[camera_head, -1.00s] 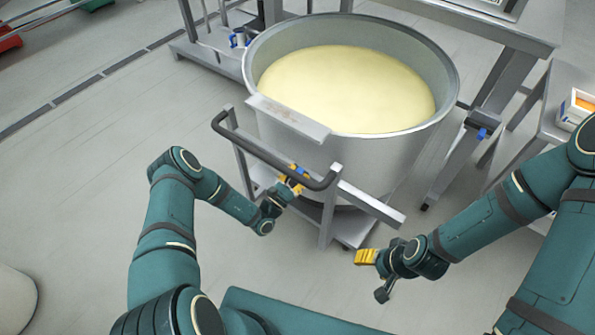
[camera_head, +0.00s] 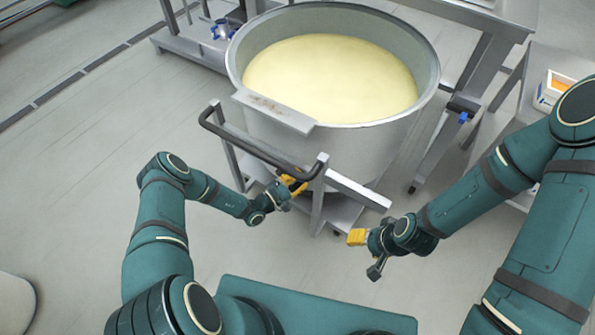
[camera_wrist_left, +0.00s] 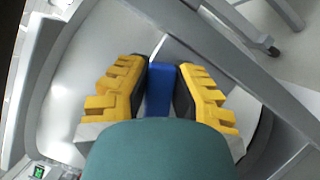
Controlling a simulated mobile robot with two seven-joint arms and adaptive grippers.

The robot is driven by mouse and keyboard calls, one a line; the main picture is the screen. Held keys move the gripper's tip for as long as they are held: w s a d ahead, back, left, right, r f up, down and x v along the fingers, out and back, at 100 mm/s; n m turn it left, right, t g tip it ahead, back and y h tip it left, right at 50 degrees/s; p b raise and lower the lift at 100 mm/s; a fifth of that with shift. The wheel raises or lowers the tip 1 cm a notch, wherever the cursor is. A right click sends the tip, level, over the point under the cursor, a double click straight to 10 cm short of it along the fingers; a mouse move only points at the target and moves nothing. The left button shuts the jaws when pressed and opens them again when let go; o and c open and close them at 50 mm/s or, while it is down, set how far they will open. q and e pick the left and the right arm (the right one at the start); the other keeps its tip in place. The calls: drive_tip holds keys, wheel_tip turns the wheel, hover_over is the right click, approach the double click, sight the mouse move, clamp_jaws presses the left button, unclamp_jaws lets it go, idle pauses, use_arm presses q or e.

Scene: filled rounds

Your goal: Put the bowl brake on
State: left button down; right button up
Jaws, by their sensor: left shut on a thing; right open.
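The large steel bowl (camera_head: 360,155), filled with pale yellow dough or batter, stands on a wheeled frame with a dark curved push handle (camera_head: 255,150). My left gripper (camera_head: 294,185) is at the frame, behind and below the right end of that handle. In the left wrist view its yellow fingers (camera_wrist_left: 160,92) are shut on a blue part (camera_wrist_left: 158,90), which looks like the brake lever. In the head view that part is hidden. My right gripper (camera_head: 357,237) is open and empty, right of the frame and apart from it.
A grey stand with a blue-tipped part (camera_head: 463,117) is close to the bowl's right. A side table (camera_head: 510,110) carries a white and orange box (camera_head: 555,88). Another steel frame (camera_head: 195,50) stands behind left. The floor at left is clear.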

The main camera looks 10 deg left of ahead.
use_arm(q)
drive_tip(key=m, duration=0.1)
drive_tip(key=f+m+g+p, duration=0.1)
drive_tip(key=shift+d+f+m, duration=0.1)
drive_tip(key=shift+d+m, duration=0.2)
drive_tip(key=shift+s+f+m+g+y+p, duration=0.1)
drive_tip(key=shift+f+m+g+y+p, duration=0.3)
drive_tip(key=shift+f+m+p, duration=0.55)
drive_tip(key=c, duration=0.8)
unclamp_jaws()
drive_tip(key=v, duration=1.2)
drive_tip(key=shift+r, duration=0.1)
